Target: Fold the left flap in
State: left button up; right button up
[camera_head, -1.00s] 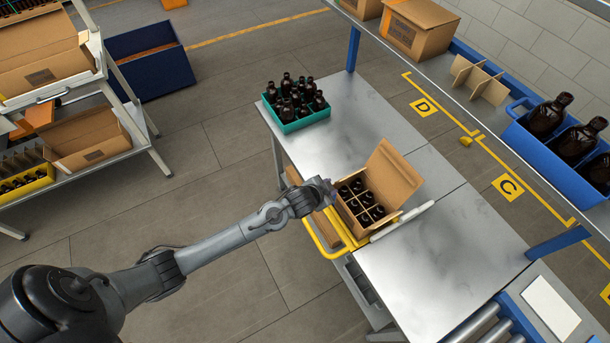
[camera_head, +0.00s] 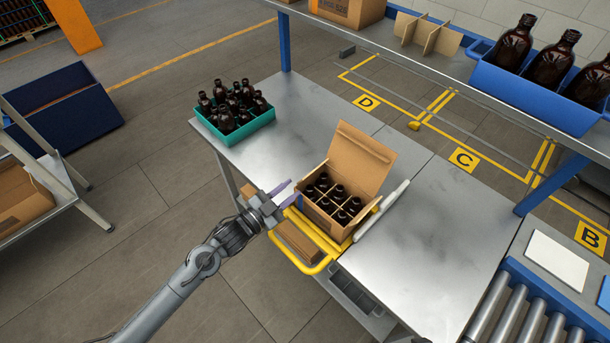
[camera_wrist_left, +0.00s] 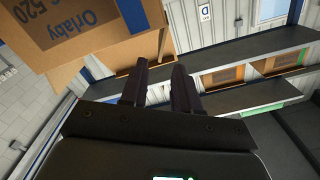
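The brown cardboard box (camera_head: 323,220) stands open on the bench with several dark-capped bottles (camera_head: 338,193) in its divided inside. One large flap (camera_head: 362,156) stands up at its back right. I cannot clearly make out a separate left flap in the head view. My left gripper (camera_head: 288,193) is just left of the box, its two purple fingers apart and nothing between them. In the left wrist view, the fingers (camera_wrist_left: 159,82) are apart, below and beside printed cardboard (camera_wrist_left: 90,35); contact cannot be told. My right gripper is not in view.
A yellow-railed holder (camera_head: 312,268) lies at the box's front left, and a pale bar (camera_head: 382,211) along its right. A teal crate of bottles (camera_head: 235,127) stands at the back left. A shelf with a blue bottle bin (camera_head: 525,92) overhangs the back. The bench right of the box is clear.

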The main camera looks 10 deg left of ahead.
aim_at(313, 171)
pick_arm(q)
jog(key=x, duration=0.8)
jog(key=shift+w+d+b, duration=0.3)
jog(key=shift+b, duration=0.05)
grip_shut()
